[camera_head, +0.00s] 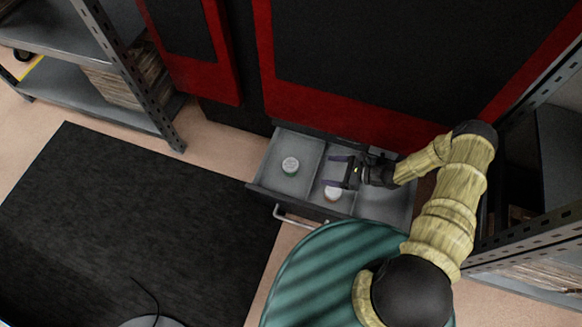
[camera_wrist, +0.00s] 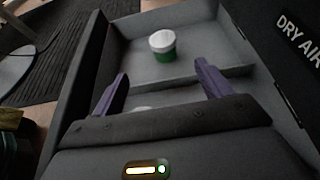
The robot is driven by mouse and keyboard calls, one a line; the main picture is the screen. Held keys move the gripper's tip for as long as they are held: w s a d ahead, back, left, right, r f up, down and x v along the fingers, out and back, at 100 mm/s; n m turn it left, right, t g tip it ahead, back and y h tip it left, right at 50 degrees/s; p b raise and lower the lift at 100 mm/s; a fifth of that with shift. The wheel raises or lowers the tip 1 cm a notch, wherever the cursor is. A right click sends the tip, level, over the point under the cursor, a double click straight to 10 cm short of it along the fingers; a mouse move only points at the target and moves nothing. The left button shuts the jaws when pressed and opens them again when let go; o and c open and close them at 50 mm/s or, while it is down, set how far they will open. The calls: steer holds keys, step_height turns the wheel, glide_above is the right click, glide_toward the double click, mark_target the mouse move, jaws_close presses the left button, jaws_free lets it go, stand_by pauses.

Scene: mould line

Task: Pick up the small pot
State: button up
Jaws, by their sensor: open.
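A small pot with a white lid and green body (camera_head: 290,165) stands upright in the left compartment of an open grey drawer (camera_head: 298,206). It also shows in the wrist view (camera_wrist: 162,46), beyond the fingertips. A second pot with a white top (camera_head: 332,193) and a reddish-brown lower edge is in the compartment to its right. In the wrist view only a bit of its white top (camera_wrist: 142,109) shows between the fingers, the rest hidden by my gripper. My gripper (camera_head: 331,171) is open and empty over the drawer, its purple fingers pointing left, apart from the green pot.
A divider (camera_head: 317,166) stands between the two pots. The drawer's right part looks empty where visible. A red and black machine front rises behind the drawer. Metal shelves (camera_head: 120,65) stand at left and right. A black mat (camera_head: 140,220) covers the floor at left.

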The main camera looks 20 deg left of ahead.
mark_target(295, 166)
steer(key=b+x, duration=0.2)
steer(key=x, duration=0.1)
steer(key=b+x, duration=0.1)
steer(key=x, duration=0.3)
steer(key=b+x, duration=0.2)
steer(key=x, duration=0.2)
steer(key=shift+f+b, duration=0.3)
steer(key=shift+b, duration=0.05)
steer(key=shift+w+a, duration=0.1)
steer(key=shift+a, duration=0.2)
steer(key=shift+r, duration=0.1)
steer(key=shift+w+a+f+b, duration=0.1)
steer(key=shift+a+f+b, duration=0.35)
steer(key=shift+b, duration=0.2)
steer(key=b+x, duration=0.3)
steer(key=shift+w+a+f, duration=0.1)
steer(key=shift+a+f, duration=0.05)
steer(key=shift+f, duration=0.05)
steer(key=shift+w+a, duration=0.1)
steer(key=shift+a, duration=0.25)
steer(key=shift+c, duration=0.5)
